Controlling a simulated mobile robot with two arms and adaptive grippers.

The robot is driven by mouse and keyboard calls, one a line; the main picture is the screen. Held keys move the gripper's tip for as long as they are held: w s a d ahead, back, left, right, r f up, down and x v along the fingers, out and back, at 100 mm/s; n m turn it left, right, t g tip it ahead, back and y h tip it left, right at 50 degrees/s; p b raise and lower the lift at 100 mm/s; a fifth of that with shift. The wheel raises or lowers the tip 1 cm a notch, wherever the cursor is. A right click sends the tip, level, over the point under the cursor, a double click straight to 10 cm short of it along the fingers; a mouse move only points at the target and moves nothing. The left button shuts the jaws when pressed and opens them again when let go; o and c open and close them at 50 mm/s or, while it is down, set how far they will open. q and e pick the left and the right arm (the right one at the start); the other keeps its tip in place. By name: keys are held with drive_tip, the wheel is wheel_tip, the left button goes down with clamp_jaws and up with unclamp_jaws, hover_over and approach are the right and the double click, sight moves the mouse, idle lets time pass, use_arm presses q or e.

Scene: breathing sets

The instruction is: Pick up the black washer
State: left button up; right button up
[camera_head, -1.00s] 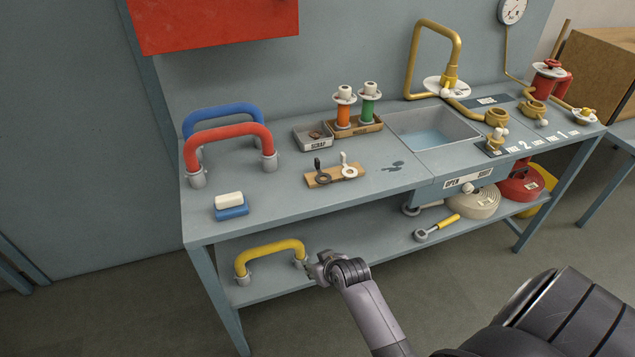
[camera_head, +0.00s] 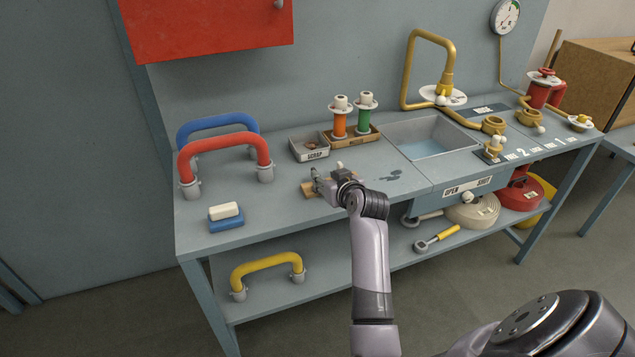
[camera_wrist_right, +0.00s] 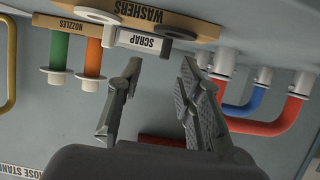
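The black washer (camera_wrist_right: 180,28) shows in the wrist view as a dark ring near the top, on the wooden washers board (camera_wrist_right: 205,6). A white washer (camera_wrist_right: 95,14) is to its left. My right gripper (camera_wrist_right: 160,70) is open and empty; the black washer appears beyond the fingertips, apart from them. In the head view my right gripper (camera_head: 322,186) is over the washers board (camera_head: 308,189) and hides most of it and the washers. My left gripper is in neither view.
The scrap tray (camera_head: 310,152) and nozzles tray (camera_head: 368,137) stand just behind the board. Red (camera_head: 222,141) and blue (camera_head: 218,121) hoses are to the left, with a sponge-like block (camera_head: 226,218) in front. A sink (camera_head: 428,140) is to the right.

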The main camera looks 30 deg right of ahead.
drive_tip(key=shift+x, duration=1.2)
drive_tip(key=x, duration=0.4)
drive_tip(key=shift+w+a+r+p, duration=0.15)
drive_tip(key=shift+a+p, duration=0.15)
drive_tip(key=shift+a, duration=0.05)
drive_tip(key=shift+w+d+f, duration=0.15)
drive_tip(key=shift+w+f, duration=0.1)
drive_tip(key=shift+w, duration=0.25)
drive_tip(key=shift+c, duration=0.3)
clamp_jaws()
